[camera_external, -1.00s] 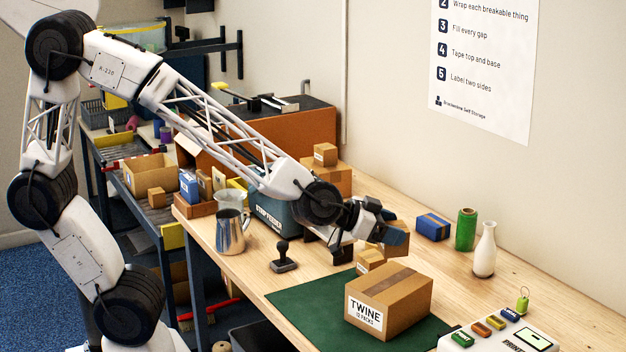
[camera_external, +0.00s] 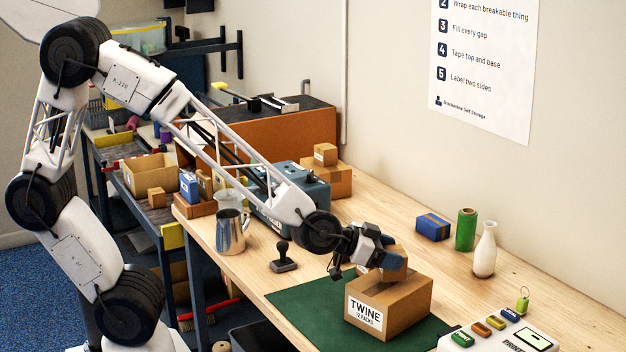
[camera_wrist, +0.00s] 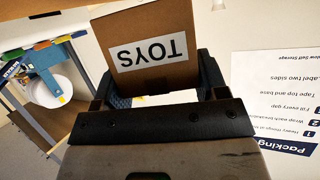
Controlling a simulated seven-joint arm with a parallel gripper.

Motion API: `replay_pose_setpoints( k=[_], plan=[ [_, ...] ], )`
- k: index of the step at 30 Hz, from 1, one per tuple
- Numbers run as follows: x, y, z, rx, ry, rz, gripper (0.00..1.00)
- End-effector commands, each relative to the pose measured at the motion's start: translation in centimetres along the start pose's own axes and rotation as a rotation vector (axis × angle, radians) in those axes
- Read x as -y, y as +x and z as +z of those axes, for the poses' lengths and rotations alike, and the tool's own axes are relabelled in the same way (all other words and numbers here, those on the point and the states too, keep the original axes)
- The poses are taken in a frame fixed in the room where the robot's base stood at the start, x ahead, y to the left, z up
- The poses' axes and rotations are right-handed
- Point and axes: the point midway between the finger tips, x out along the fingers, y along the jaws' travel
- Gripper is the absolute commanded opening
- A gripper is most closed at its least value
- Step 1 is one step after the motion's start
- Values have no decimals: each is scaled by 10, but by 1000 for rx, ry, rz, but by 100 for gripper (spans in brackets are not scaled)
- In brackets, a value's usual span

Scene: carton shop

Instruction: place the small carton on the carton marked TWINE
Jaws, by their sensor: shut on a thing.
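The carton marked TWINE (camera_external: 388,305) stands on a green mat on the bench in the external view, its label facing the front left. My gripper (camera_external: 388,262) is above its top, angled down, and shut on a small carton. In the wrist view the small brown carton (camera_wrist: 152,72) sits between my two fingers, with a white label reading TOYS upside down.
A black-handled stamp (camera_external: 284,258) and a metal jug (camera_external: 231,232) stand to the left. A blue box (camera_external: 432,227), green roll (camera_external: 465,229) and white bottle (camera_external: 484,250) stand at the back right. A label printer (camera_external: 500,341) is at the front right.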

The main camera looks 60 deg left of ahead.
Motion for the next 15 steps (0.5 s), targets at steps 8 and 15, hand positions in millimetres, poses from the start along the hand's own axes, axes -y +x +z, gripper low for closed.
replay_pose_setpoints(
  k=[8,15],
  plan=[
    [-1,6,15,-1,0,0,42],
    [-1,6,15,0,0,0,42]
  ],
)
